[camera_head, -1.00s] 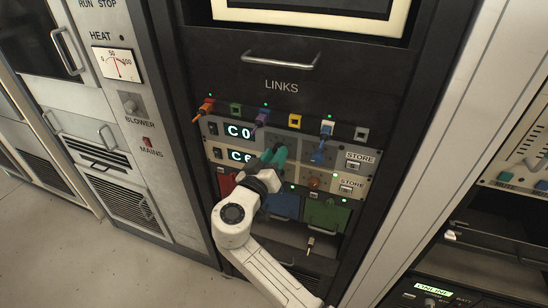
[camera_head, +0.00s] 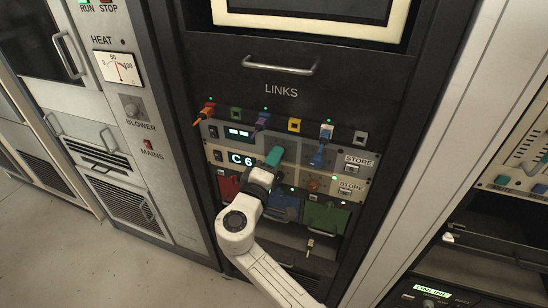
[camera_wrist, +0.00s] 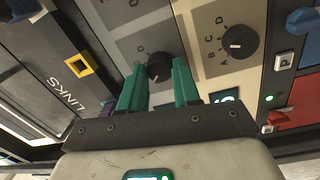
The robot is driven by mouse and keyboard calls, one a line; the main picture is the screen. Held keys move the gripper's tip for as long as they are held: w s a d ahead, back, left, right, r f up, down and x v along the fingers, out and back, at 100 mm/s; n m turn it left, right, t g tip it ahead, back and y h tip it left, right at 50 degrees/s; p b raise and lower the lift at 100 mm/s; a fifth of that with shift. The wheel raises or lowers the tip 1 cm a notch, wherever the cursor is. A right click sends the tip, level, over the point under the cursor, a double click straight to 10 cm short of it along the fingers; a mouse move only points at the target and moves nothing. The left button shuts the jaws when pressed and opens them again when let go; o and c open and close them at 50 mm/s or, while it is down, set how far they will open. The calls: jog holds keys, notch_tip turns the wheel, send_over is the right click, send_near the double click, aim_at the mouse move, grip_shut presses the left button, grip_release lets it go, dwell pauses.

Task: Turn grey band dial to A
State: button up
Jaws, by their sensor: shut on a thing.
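The grey band dial (camera_wrist: 158,66) is a dark round knob on the grey panel (camera_wrist: 128,18) in the wrist view. My gripper (camera_wrist: 159,82) has its green fingers on either side of the dial and is shut on it. A letter D shows beside the dial, but the other letters are mostly hidden, and I cannot tell which one its pointer meets. In the head view my gripper (camera_head: 273,157) covers the dial. The grey unit's display (camera_head: 238,133) shows dashes.
A similar dial (camera_wrist: 238,42) with letters A to D sits on the beige panel beside it. The beige unit's display (camera_head: 241,159) reads C6. A drawer handle (camera_head: 279,69) is above.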

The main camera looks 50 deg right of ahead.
jog(key=shift+n+t+p, duration=0.3)
jog(key=shift+n+p, duration=0.45)
jog(key=shift+n, duration=1.35)
jog(key=shift+f, duration=0.1)
jog(key=o, duration=1)
jog(key=shift+o, duration=0.2)
jog(key=b+v, duration=0.1)
jog(key=v, duration=0.9)
jog(key=shift+a+b, duration=0.3)
jog(key=shift+a, duration=0.1)
jog(key=shift+s, duration=0.15)
